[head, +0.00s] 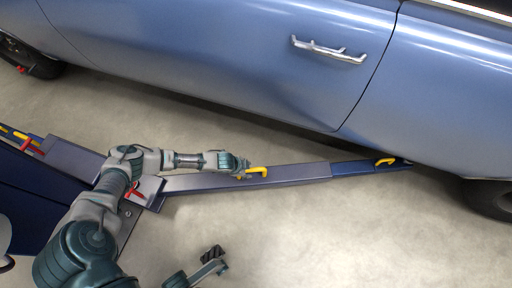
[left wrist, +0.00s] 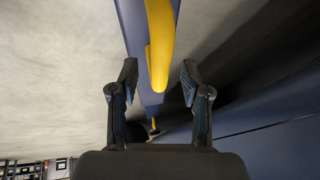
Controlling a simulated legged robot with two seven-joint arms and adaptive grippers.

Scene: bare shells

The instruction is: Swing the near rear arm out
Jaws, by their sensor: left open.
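A long grey-blue lift arm (head: 290,176) runs from the blue post base at left to under the car's sill at right. A yellow handle (head: 258,171) stands on its middle, and a second yellow handle (head: 385,161) sits near its far end. My left gripper (head: 244,167) is at the middle handle. In the left wrist view my left gripper (left wrist: 159,78) is open, with the yellow handle (left wrist: 159,45) between its fingers and a gap on both sides. My right gripper (head: 214,261) is low in the head view, away from the arm; its jaw state is unclear.
A blue car (head: 220,60) with a dented door fills the top, its wheels at far left and right. Another yellow handle (head: 20,136) and red parts (head: 32,146) are at the left. The concrete floor (head: 330,240) in front of the arm is clear.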

